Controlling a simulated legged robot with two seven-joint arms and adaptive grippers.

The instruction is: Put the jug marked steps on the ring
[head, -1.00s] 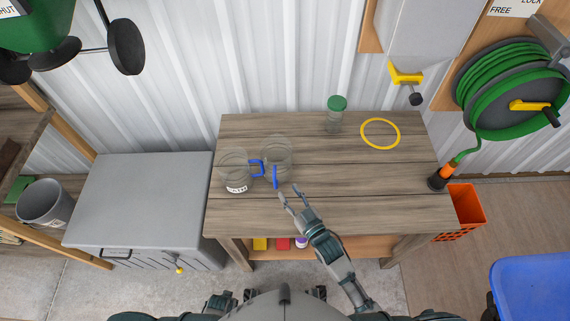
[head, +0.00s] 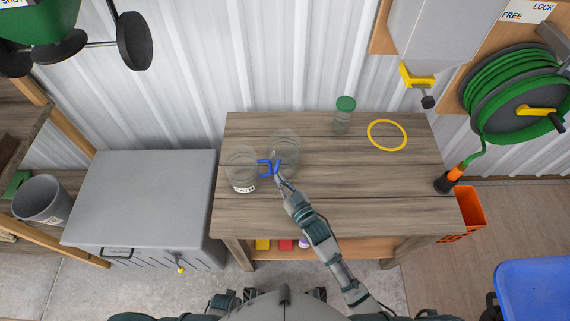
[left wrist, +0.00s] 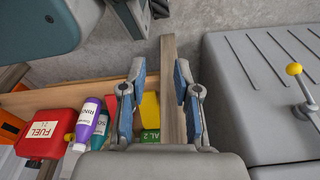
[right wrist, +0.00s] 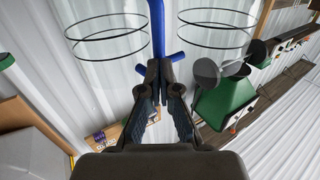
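Two clear jugs with blue handles stand side by side on the wooden table. The left jug (head: 242,172) has a label that seems to read BATH or PATH. The right jug (head: 285,148) shows no readable label, so I cannot see the word steps. The yellow ring (head: 387,135) lies flat and empty at the table's back right. My right gripper (head: 279,177) is at the right jug's blue handle; in the right wrist view its fingers (right wrist: 161,70) look closed on that handle. My left gripper (left wrist: 157,85) is open and empty, seen only in its wrist view.
A green-lidded jar (head: 344,115) stands at the back, left of the ring. A yellow-ended dispenser (head: 417,80) hangs behind the table. A grey chest (head: 140,200) is to the left. A lower shelf holds a red fuel can (left wrist: 47,130) and bottles. The table's right front is clear.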

